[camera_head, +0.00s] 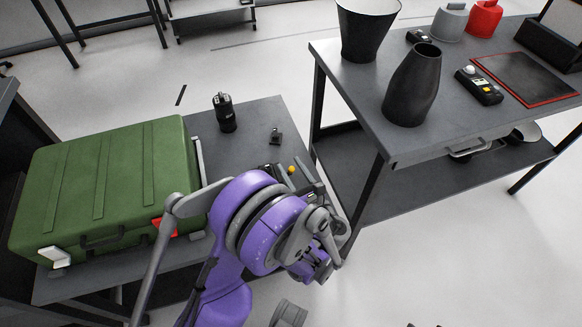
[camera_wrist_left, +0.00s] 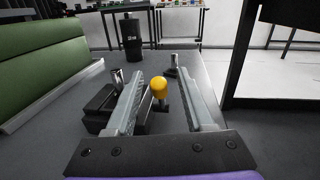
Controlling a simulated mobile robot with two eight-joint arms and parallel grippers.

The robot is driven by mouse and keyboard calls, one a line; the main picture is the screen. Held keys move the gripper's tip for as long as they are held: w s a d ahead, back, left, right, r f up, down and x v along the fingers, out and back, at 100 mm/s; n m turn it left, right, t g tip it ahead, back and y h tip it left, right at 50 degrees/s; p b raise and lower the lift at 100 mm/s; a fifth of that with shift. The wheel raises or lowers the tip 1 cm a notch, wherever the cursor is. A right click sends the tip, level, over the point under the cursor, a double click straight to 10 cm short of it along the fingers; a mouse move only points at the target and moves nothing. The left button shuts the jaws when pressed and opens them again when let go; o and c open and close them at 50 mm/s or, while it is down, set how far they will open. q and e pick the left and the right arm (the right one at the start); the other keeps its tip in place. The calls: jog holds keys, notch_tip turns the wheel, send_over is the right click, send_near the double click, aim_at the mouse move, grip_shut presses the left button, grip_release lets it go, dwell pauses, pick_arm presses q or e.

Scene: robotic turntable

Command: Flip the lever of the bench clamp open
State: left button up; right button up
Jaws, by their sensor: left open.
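The bench clamp's lever ends in a yellow knob (camera_wrist_left: 159,88), which shows between the fingers of my left gripper (camera_wrist_left: 160,76) in the left wrist view. The knob is also visible in the head view (camera_head: 291,169), near the right edge of the bench. The clamp's dark body (camera_wrist_left: 101,104) sits low, to the left of and partly behind the left finger. My left gripper is open, its fingers on either side of the knob with visible gaps. I cannot tell the exact height between fingers and lever. My purple wrist hides part of the clamp in the head view.
A green case (camera_head: 100,185) fills the left of the bench. A black canister (camera_head: 225,114) and a small dark fixture (camera_head: 276,137) stand beyond the clamp. A second table (camera_head: 355,100) with a dark vase (camera_head: 412,90) stands to the right.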

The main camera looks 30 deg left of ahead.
pick_arm(q)
jog(key=shift+w+a, duration=0.1)
jog(key=shift+a, duration=0.15)
grip_shut()
jog(key=shift+d+f+y+b, duration=0.15)
jog(key=shift+f+y+b, duration=0.15)
jog(key=shift+b, duration=0.4)
jog(key=shift+d+t+b, duration=0.15)
jog(key=shift+t+b, duration=0.15)
jog(key=shift+b, duration=0.2)
jog(key=shift+r, duration=0.15)
grip_release()
jog(key=shift+s, duration=0.2)
